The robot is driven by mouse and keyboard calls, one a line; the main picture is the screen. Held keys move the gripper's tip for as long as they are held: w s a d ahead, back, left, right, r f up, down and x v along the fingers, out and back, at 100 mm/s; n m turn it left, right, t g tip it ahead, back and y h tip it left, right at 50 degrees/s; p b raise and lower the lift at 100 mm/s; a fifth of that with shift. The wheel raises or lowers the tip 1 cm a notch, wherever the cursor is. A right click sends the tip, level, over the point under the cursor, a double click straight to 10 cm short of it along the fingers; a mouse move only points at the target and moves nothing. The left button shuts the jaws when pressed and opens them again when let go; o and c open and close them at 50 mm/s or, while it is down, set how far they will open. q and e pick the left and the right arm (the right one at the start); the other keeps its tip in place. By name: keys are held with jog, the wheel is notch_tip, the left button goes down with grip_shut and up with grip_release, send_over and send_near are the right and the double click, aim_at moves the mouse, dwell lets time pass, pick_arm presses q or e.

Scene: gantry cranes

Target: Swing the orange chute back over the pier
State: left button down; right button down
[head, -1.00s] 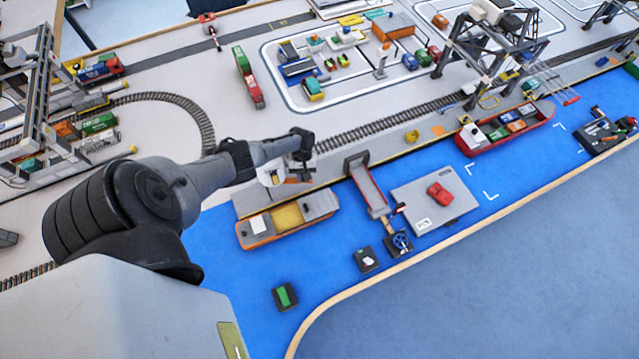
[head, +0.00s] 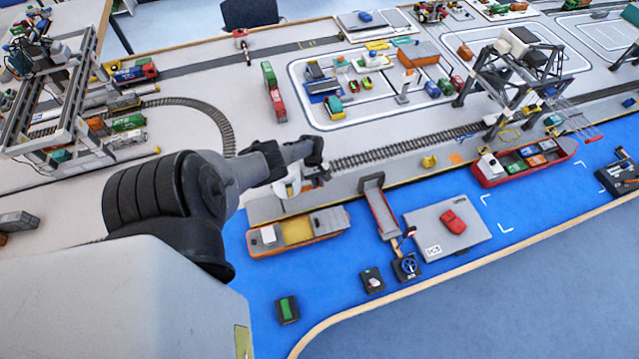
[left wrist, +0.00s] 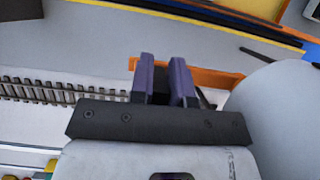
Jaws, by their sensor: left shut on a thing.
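The orange chute (left wrist: 217,78) shows in the left wrist view as an orange bar running behind and to both sides of my fingers. My left gripper (left wrist: 165,80) has its two purple-grey fingers close together with a dark piece between them, and is shut on the chute. In the head view my left gripper (head: 312,158) is over the grey pier (head: 350,180), behind the orange boat (head: 300,232); the chute is mostly hidden there by the gripper and wrist. My right gripper is not in view.
A grey ramp (head: 378,208) with red sides and a grey platform with a red car (head: 452,222) stand right of the boat. A railway track (head: 410,145) runs behind the pier. A red ship (head: 525,163) lies at right.

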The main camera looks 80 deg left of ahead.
pick_arm(q)
jog(key=c, duration=1.1)
grip_release()
jog(key=shift+p+v, duration=2.3)
jog(key=shift+v, duration=4.65)
